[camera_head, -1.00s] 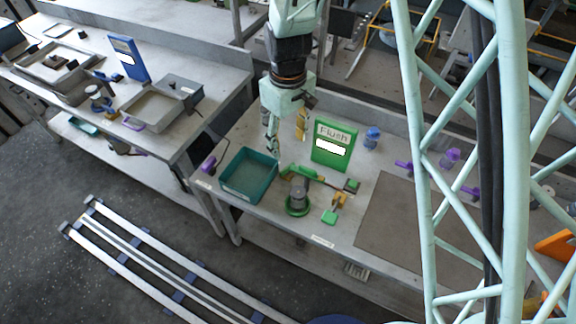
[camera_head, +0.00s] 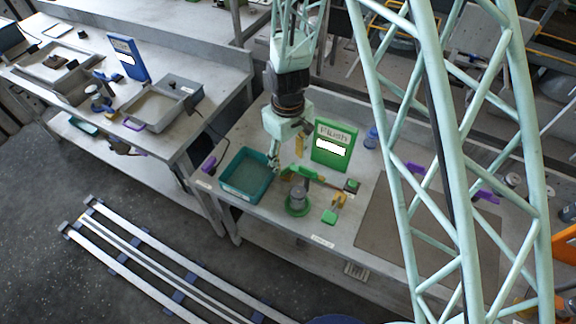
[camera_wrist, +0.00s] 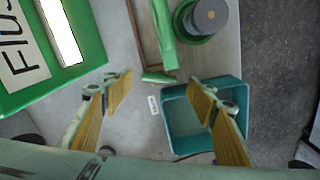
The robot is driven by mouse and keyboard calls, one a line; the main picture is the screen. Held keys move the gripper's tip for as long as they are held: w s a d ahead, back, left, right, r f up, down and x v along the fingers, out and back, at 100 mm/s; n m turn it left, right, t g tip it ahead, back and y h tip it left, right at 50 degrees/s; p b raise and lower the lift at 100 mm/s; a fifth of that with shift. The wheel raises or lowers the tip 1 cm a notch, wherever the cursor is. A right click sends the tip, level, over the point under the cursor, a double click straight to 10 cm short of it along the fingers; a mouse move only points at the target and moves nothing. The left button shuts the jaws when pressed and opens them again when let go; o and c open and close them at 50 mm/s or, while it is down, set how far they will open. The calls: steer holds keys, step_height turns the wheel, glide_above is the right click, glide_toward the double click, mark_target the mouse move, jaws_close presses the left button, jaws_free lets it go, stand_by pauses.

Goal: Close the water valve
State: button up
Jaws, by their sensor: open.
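My gripper (camera_head: 274,163) hangs over the bench, at the right rim of the teal tray. In the wrist view my gripper (camera_wrist: 160,90) is open, its yellow-padded fingers wide apart with nothing held. A green bar-like part (camera_wrist: 163,35) with a short crosspiece at its end (camera_wrist: 158,77) lies just beyond and between the fingertips, apart from them. It also shows in the head view as a green and brown bar (camera_head: 307,173). It looks like the water valve's lever, but I cannot tell for sure. Beside it stands a grey cylinder on a round green base (camera_head: 297,199).
The teal tray (camera_head: 224,183) is beside my gripper and shows close to the right finger in the wrist view (camera_wrist: 237,120). A green "Flush" sign (camera_head: 334,146) stands behind. Small green and yellow parts (camera_head: 331,215) lie right of the cylinder. A brown mat (camera_head: 366,230) lies farther right.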

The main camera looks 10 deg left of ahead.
mark_target(288, 168)
steer(key=shift+f, duration=1.9)
steer(key=c, duration=0.9)
